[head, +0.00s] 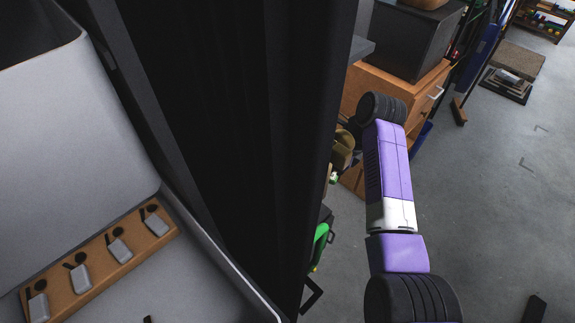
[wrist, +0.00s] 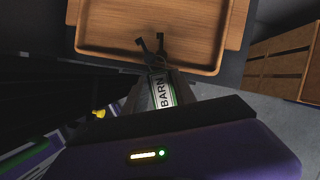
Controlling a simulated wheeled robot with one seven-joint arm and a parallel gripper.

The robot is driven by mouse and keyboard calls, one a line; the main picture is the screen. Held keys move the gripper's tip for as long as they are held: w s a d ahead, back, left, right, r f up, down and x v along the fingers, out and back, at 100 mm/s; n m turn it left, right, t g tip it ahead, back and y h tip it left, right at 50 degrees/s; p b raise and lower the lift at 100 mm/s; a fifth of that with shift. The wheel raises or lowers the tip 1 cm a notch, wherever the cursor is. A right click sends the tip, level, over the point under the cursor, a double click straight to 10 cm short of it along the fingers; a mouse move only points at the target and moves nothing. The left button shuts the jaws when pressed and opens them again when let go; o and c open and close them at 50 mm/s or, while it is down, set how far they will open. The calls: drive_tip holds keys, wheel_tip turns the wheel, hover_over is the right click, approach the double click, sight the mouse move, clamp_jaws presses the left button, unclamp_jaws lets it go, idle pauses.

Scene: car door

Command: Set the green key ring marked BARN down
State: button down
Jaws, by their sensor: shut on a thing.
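The key ring marked BARN (wrist: 160,90) has a white tag with green edges and dark keys (wrist: 150,48). My gripper (wrist: 158,96) is shut on the tag in the wrist view. The keys stick out ahead of the fingers and overlap the near rim of a wooden tray (wrist: 205,70) in the picture. I cannot tell whether they touch it. The part of the tray in view looks empty. In the head view my purple arm reaches away from me, and the gripper and key ring do not show there.
A black upright panel (head: 230,130) fills the middle of the head view. Left of it, a wooden strip (head: 98,262) holds several keys with grey tags. Wooden drawers (head: 427,105) with a dark box (head: 410,40) stand beyond my arm. Grey floor (head: 490,200) is open at right.

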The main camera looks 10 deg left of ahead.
sight(333, 176)
drive_tip(key=w+a, duration=0.1)
drive_tip(key=a, duration=0.2)
drive_tip(key=w+a, duration=0.1)
drive_tip(key=a, duration=0.5)
drive_tip(key=shift+w+a, duration=0.15)
drive_tip(key=shift+w, duration=0.25)
drive_tip(key=shift+a+f+b, duration=0.1)
drive_tip(key=shift+f+b, duration=1.6)
drive_tip(key=shift+b, duration=0.05)
drive_tip(key=shift+f, duration=0.25)
drive_tip(key=c, duration=1)
unclamp_jaws()
drive_tip(key=shift+r, duration=0.5)
drive_tip(key=v, duration=0.4)
drive_tip(key=shift+d+r, duration=0.25)
drive_tip(key=s+d+b, duration=0.1)
drive_tip(key=d, duration=0.2)
drive_tip(key=s+d+b, duration=0.1)
drive_tip(key=d, duration=0.3)
drive_tip(key=s+d, duration=0.1)
drive_tip(key=d, duration=0.3)
drive_tip(key=shift+s+d+b, duration=0.25)
drive_tip(key=shift+b, duration=0.15)
